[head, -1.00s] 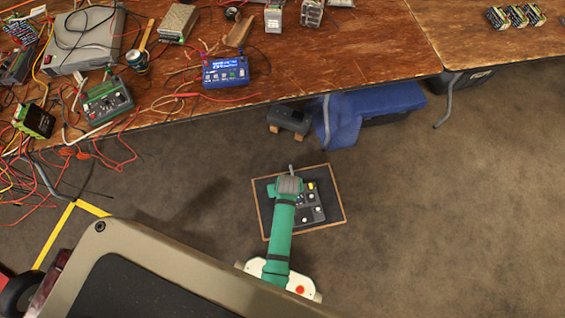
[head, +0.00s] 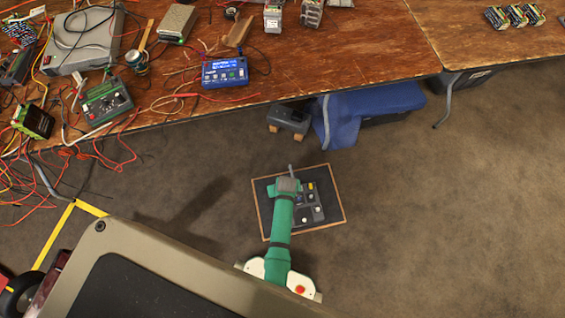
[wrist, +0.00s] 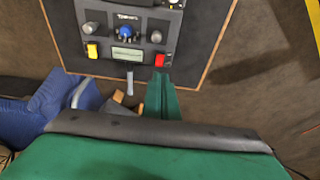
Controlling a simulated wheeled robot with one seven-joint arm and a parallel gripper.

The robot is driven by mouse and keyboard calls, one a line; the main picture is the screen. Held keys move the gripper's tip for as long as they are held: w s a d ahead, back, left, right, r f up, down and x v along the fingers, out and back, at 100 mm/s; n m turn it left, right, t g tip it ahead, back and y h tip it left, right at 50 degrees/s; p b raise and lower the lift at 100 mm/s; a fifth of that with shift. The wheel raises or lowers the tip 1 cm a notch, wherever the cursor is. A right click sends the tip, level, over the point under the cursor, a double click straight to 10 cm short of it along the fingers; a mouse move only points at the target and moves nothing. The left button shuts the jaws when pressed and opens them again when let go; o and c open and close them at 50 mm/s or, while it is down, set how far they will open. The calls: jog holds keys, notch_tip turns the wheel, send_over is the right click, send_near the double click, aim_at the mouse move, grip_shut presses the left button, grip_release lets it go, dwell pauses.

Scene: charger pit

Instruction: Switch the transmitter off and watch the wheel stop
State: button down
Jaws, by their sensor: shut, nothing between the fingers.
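The transmitter (head: 310,214) is a dark grey box with knobs, lying on a wood-edged dark mat (head: 333,180) on the floor. The wrist view shows its face (wrist: 105,48): a yellow switch (wrist: 92,50), a red switch (wrist: 160,60), a blue knob (wrist: 126,33), grey knobs and a small display (wrist: 127,57). A short grey rod (wrist: 130,82) sticks out from its edge. My green gripper (wrist: 161,77) is shut and empty, its tip close beside the red switch; contact is unclear. In the head view my arm covers part of the transmitter. A dark tyre-like shape (head: 17,300) shows at lower left; its motion is unclear.
A wooden workbench (head: 350,50) with instruments and loose cables runs along the back. Under it are a blue cloth (head: 340,122) and a grey device (head: 290,118) on wooden blocks. Red wires (head: 95,160) hang at left. The floor to the right is clear.

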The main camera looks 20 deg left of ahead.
notch_tip(320, 180, down, 4)
jog(key=shift+f, duration=0.7)
jog(key=shift+s+f, duration=0.1)
jog(key=shift+s+d+f, duration=0.15)
jog(key=shift+f, duration=0.15)
jog(key=shift+w+a+r, duration=0.2)
jog(key=shift+w+a, duration=0.25)
jog(key=shift+w, duration=0.2)
jog(key=shift+r, duration=0.15)
